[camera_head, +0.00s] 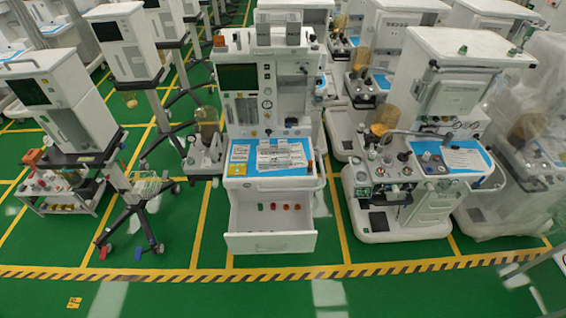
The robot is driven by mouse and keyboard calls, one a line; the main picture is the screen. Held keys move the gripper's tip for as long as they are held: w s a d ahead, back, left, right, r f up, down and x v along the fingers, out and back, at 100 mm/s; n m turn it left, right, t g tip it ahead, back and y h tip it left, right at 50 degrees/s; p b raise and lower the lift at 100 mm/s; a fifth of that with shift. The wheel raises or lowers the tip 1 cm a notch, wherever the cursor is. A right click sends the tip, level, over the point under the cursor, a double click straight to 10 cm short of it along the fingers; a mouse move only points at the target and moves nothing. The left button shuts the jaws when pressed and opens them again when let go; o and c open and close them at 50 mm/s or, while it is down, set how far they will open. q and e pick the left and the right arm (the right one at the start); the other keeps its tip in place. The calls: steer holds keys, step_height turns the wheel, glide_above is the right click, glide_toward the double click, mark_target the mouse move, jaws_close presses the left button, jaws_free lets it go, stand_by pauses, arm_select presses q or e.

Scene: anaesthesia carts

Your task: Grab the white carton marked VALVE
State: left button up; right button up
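I cannot read the word VALVE on anything in the head view. Several white cartons or papers with small print (281,155) lie on the blue worktop (235,183) of the middle anaesthesia cart (268,110). They sit close together, and the print is too small to read. Two small grey-white boxes (263,30) (293,29) stand on top of this cart. Neither of my grippers shows in the view.
The middle cart's drawer (271,243) is open towards me, with several small red and green items in it. A monitor stand (75,110) is at left and another cart (425,130) at right.

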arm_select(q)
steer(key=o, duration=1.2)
